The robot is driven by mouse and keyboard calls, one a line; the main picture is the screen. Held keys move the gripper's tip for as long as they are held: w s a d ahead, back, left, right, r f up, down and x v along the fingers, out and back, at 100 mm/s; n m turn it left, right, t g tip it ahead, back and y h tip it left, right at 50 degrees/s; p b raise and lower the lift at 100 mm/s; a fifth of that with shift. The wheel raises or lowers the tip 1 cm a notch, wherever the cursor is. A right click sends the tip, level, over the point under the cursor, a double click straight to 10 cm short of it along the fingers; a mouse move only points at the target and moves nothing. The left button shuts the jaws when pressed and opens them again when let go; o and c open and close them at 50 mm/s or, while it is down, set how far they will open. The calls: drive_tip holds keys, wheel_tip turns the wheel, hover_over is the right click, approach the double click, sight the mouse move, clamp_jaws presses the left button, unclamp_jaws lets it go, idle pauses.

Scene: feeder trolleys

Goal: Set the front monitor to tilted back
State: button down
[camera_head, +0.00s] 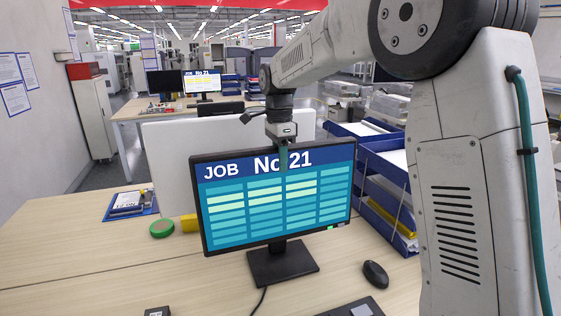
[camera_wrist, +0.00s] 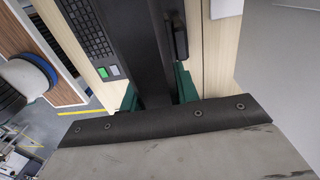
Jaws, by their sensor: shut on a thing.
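The front monitor (camera_head: 278,200) stands on its black stand on the near desk, its lit screen reading "JOB No 21" and facing me. The screen looks close to upright; its exact tilt is hard to tell. My gripper (camera_head: 283,158) comes down from above onto the middle of its top edge, with one teal finger in front of the screen. In the wrist view my gripper (camera_wrist: 157,92) has its teal fingers on either side of the dark monitor (camera_wrist: 145,50), shut on its top edge. The back of the monitor is hidden in the head view.
A mouse (camera_head: 375,274) and keyboard (camera_head: 352,308) lie in front of the monitor. Blue paper trays (camera_head: 385,185) stand close at right. A white partition (camera_head: 165,150) stands behind.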

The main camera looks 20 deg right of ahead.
drive_tip(key=shift+w+g, duration=1)
drive_tip(key=shift+w, duration=0.85)
drive_tip(key=c, duration=1.3)
unclamp_jaws()
drive_tip(key=shift+o, duration=1.3)
drive_tip(key=shift+w, duration=0.15)
drive_tip(key=v, duration=0.7)
drive_tip(key=shift+r, duration=0.35)
